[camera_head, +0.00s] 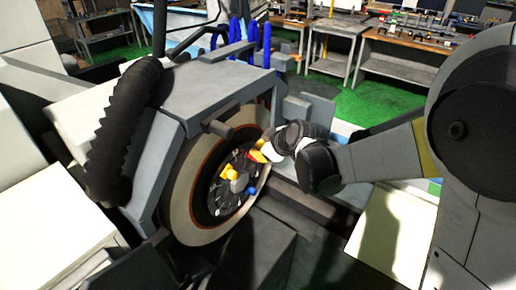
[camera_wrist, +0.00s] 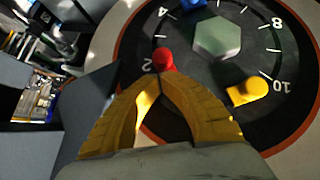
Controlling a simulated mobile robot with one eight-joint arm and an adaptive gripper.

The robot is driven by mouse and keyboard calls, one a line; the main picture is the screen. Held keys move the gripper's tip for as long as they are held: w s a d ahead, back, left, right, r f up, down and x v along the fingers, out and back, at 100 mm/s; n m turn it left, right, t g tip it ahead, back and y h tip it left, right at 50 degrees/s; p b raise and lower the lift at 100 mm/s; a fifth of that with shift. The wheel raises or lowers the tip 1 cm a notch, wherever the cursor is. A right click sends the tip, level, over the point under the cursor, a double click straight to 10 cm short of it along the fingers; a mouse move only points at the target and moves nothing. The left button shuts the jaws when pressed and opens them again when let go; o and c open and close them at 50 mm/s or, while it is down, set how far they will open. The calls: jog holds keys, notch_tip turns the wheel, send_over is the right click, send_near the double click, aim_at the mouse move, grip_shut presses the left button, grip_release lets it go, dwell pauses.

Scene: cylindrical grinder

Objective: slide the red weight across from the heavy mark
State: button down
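The red weight (camera_wrist: 163,58) sits on the black dial (camera_wrist: 137,38) of the wheel, beside the number 2 in the wrist view. My gripper (camera_wrist: 159,76) has its yellow fingers drawn together, tips at the red weight's lower side, which they partly hide. In the head view my gripper (camera_head: 262,153) reaches the wheel's right side, and a little of the red weight (camera_head: 255,156) shows there. A yellow weight (camera_wrist: 247,91) lies near the number 10. A blue weight (camera_wrist: 192,3) is cut off at the top edge. No mark reading "heavy" is legible.
A hexagonal hub (camera_wrist: 217,37) stands up at the dial's centre. The grinder's grey housing (camera_head: 205,90) surrounds the wheel, with a black ribbed hose (camera_head: 122,130) at left. A grey block (camera_head: 305,108) stands just above my wrist. Workbenches (camera_head: 400,60) are far behind.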

jog(key=shift+f, duration=0.25)
